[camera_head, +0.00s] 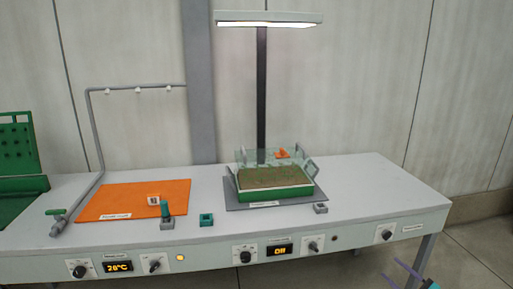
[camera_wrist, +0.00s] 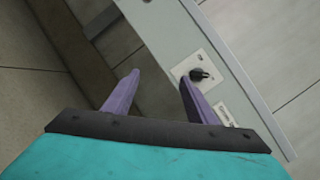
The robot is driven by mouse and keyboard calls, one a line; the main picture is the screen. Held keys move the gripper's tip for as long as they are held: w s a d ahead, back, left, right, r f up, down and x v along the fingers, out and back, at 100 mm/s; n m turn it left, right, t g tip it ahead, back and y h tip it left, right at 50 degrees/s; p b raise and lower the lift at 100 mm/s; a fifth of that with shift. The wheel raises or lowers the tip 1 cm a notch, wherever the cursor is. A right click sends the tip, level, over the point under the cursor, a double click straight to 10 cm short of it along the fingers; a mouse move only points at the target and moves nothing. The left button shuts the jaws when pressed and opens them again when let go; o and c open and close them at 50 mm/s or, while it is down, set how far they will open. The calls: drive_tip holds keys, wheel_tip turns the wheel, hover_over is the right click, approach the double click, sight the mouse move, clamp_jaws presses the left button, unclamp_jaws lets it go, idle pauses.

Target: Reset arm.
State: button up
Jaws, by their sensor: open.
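My gripper (camera_wrist: 158,75) is open in the wrist view, with its two purple fingers apart and nothing between them. In the head view my gripper (camera_head: 402,274) shows only partly at the bottom right corner, below the bench's front edge and clear of the bench. In the wrist view the front panel of the bench with a black knob (camera_wrist: 198,75) lies beyond the right finger. I cannot tell the exact gap between finger and panel.
The grey bench (camera_head: 385,190) carries an orange mat (camera_head: 110,203), a soil tray (camera_head: 270,178) under a lamp (camera_head: 268,18), and small teal and grey blocks. A bent pipe (camera_head: 93,130) rises at left. The bench top's right end is clear. Knobs and displays line the front panel.

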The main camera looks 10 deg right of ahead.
drive_tip(key=w+a+f+n+g+y+p, duration=0.1)
drive_tip(key=a+f+n+g, duration=0.2)
drive_tip(key=a, duration=0.7)
drive_tip(key=w+a+f+n+g+y+p, duration=0.1)
drive_tip(key=w+a+f+g+y, duration=0.15)
drive_tip(key=a+f, duration=0.55)
drive_tip(key=w+a+f+n+g+y, duration=0.15)
drive_tip(key=a+g, duration=0.25)
drive_tip(key=a, duration=0.7)
drive_tip(key=s+a+f+n+g+h+p, duration=0.2)
drive_tip(key=s+a+f+n+g, duration=0.3)
drive_tip(key=s+a, duration=0.45)
drive_tip(key=s+a+f+n+g+h+p, duration=0.15)
drive_tip(key=s+a+f+n+g, duration=0.4)
drive_tip(key=a, duration=0.75)
drive_tip(key=s+n+g+h+p, duration=0.2)
drive_tip(key=s+n+g+h, duration=0.2)
drive_tip(key=s, duration=1.2)
drive_tip(key=shift+a+f+n+h, duration=0.4)
drive_tip(key=shift+n+h, duration=1.1)
drive_tip(key=shift+h, duration=0.35)
drive_tip(key=shift+r, duration=0.1)
